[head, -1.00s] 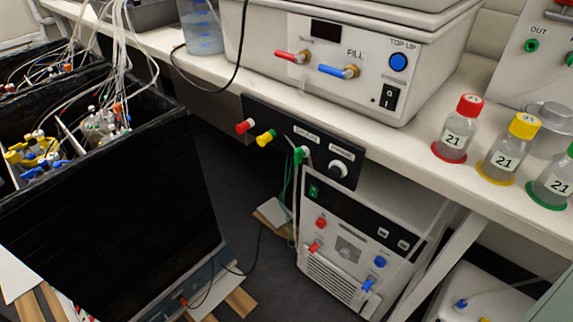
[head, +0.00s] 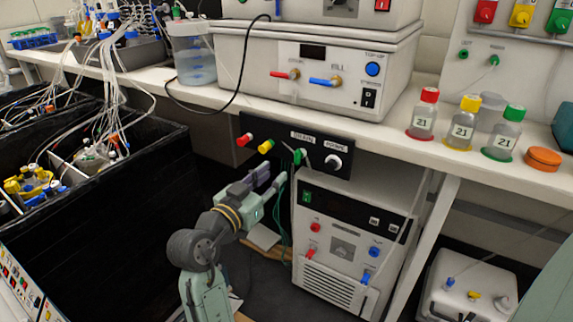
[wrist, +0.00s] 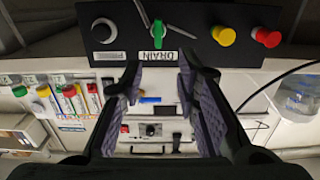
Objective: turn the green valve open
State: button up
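The green valve (head: 299,156) is on the black panel (head: 318,163) under the bench edge, beside the DRAIN label, with red and yellow knobs to its left. In the wrist view, which is upside down, the green valve handle (wrist: 157,33) points up and down in the picture, just beyond the fingertips. My gripper (head: 271,181) is below and left of the valve in the head view. In the wrist view my gripper (wrist: 160,76) is open, with nothing between its fingers and a gap to the valve.
A black round knob (head: 333,162) is right of the valve. A white unit (head: 350,245) with red and blue fittings stands below the panel. The bench edge overhangs. A black-walled bin (head: 130,230) is on the left. Thin green tubes hang near the valve.

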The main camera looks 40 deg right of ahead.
aim_at(296, 155)
jog(key=p+x, duration=0.2)
jog(key=x, duration=0.9)
jog(key=shift+s, duration=0.15)
grip_shut()
